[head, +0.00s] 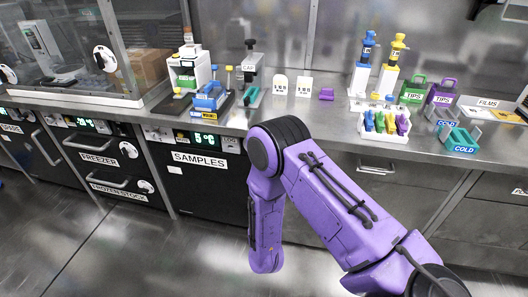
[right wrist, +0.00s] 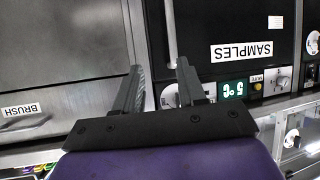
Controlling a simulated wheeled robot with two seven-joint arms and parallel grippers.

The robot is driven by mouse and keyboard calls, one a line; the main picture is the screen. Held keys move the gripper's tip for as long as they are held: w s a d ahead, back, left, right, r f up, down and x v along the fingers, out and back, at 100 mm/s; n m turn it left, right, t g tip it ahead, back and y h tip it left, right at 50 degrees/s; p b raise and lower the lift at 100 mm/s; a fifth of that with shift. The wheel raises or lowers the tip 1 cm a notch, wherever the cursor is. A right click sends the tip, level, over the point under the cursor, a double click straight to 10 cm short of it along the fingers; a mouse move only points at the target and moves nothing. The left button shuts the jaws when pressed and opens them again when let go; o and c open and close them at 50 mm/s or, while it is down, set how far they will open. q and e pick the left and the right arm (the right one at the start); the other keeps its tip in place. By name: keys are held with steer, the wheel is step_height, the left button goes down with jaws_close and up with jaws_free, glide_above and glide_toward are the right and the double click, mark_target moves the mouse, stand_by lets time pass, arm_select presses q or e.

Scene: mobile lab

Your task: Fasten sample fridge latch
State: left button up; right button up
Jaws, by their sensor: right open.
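The sample fridge is a black-fronted unit under the counter, with a SAMPLES label (head: 199,160) in the head view. In the right wrist view the fridge door (right wrist: 205,25) appears upside down, with a vertical grey handle bar (right wrist: 171,35) and a green 5 °C display (right wrist: 238,89). My right gripper (right wrist: 160,70) is open and empty, with its fingertips in front of the fridge's handle-side edge. A pale fitting (right wrist: 169,96) shows between the fingers; I cannot tell if it is the latch. In the head view my purple right arm hides that side of the fridge and the gripper.
The counter (head: 310,125) above carries lab tools, including a blue device (head: 209,97) and a tube rack (head: 384,133). Steel drawers stand to the right, one labelled BRUSH (right wrist: 21,110). The floor in front is clear.

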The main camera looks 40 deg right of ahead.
steer(key=w+d+r+m+t+h+b, duration=0.1)
steer(key=w+d+r+m+h, duration=0.15)
steer(key=w+r, duration=0.4)
steer(key=w+d+r+m+h+b, duration=0.1)
steer(key=w+r+h+b, duration=0.1)
steer(key=w+r+h, duration=0.35)
arm_select(q)
step_height(320, 180, down, 5)
steer(key=shift+r, duration=0.1)
arm_select(e)
steer(key=w+d+y, duration=0.1)
steer(key=w+d, duration=0.6)
steer(key=w, duration=0.2)
steer(key=shift+r+t+y, duration=0.3)
steer(key=shift+r, duration=0.05)
steer(key=shift+c, duration=0.3)
jaws_close()
